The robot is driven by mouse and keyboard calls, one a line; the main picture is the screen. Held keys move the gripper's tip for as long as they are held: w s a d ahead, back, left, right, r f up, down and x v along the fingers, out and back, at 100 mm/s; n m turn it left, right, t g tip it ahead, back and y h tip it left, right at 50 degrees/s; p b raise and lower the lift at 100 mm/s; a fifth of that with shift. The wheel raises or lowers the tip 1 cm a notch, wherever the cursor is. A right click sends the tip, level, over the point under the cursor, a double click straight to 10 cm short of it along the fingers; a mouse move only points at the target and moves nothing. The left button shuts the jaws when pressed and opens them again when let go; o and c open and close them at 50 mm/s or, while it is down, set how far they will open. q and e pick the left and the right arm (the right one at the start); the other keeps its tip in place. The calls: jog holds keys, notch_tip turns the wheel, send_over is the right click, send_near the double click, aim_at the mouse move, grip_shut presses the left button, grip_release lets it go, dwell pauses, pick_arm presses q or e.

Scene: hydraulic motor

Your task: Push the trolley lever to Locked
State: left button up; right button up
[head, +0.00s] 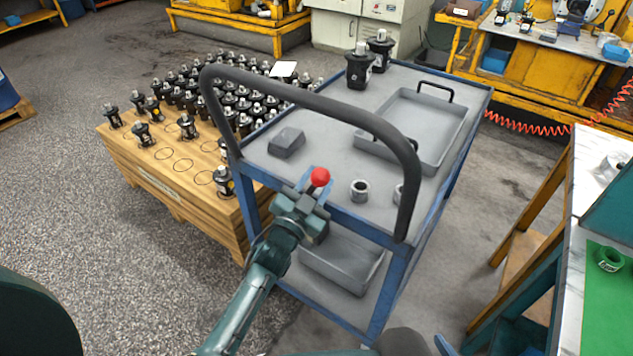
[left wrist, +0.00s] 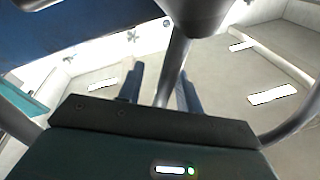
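The blue trolley (head: 300,218) stands in the middle of the head view, with a grey top and a dark hooped handle (head: 330,103). The lever shows as a red ball knob (head: 320,177) at the trolley's near edge, inside the hoop.
The trolley top carries a grey tray (head: 425,120), a small grey box (head: 286,142), metal rings (head: 360,190) and two black motors (head: 359,70). A wooden pallet (head: 165,195) with many motors stands close on the left. A workbench (head: 600,250) stands at right, across a floor gap.

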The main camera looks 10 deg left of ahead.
pick_arm(q)
jog(key=v, duration=1.3)
pick_arm(e)
jog(key=shift+w, duration=0.1)
pick_arm(q)
jog(key=shift+s, duration=0.1)
